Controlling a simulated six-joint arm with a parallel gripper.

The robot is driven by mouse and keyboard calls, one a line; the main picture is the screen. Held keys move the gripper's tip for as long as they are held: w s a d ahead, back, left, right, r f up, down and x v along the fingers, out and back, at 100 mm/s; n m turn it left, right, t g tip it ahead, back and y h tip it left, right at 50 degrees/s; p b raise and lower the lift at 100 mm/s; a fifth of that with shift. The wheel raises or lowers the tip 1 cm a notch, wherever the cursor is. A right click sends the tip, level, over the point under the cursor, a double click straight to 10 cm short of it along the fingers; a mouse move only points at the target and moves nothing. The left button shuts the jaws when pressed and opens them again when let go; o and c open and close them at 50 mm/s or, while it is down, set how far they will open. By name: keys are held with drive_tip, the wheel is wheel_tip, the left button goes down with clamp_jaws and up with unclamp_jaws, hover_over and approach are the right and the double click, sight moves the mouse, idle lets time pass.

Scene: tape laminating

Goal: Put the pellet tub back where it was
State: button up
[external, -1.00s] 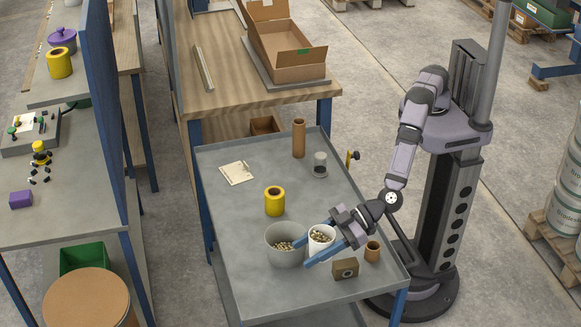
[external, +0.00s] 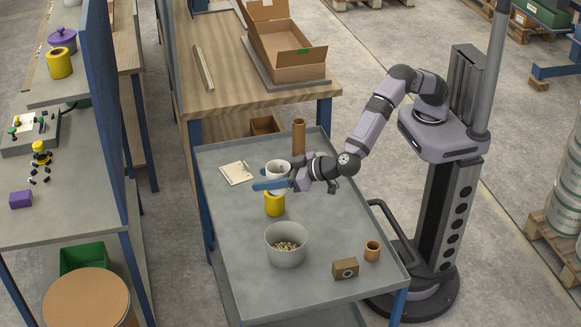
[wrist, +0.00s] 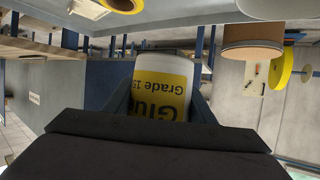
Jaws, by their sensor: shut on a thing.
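The white pellet tub (external: 279,169) is between the blue fingers of my gripper (external: 274,182), held up in the air, its open rim facing up. In the external view it overlaps the top of a yellow roll (external: 275,206); its exact height is hard to tell. In the wrist view the tub (wrist: 162,75) fills the gap between the fingers, and its yellow label reads upside down. How much is in the tub is unclear. A grey bowl (external: 286,250) holding pellets stands on the grey table (external: 225,225).
A brown tube (external: 299,137) stands just behind my gripper, and a paper card (external: 236,173) lies to the left. A small brown box (external: 345,269) and a short brown cylinder (external: 372,251) stand near the front right. The table's left side is mostly clear.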

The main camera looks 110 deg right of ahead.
drive_tip(key=s+d+m+g+h+b, duration=0.2)
drive_tip(key=s+d+m+g+h, duration=0.15)
drive_tip(key=d, duration=0.85)
drive_tip(key=s+d+m+g+h+b, duration=0.25)
drive_tip(key=s+d+m, duration=0.2)
drive_tip(key=d, duration=0.65)
drive_tip(key=shift+n, duration=0.5)
drive_tip(key=shift+a+f+p, duration=0.1)
drive_tip(key=shift+f+p, duration=0.8)
drive_tip(key=shift+f, duration=6.7)
drive_tip(key=shift+s+f, duration=0.1)
drive_tip(key=shift+f, duration=0.05)
drive_tip(key=o, duration=1.1)
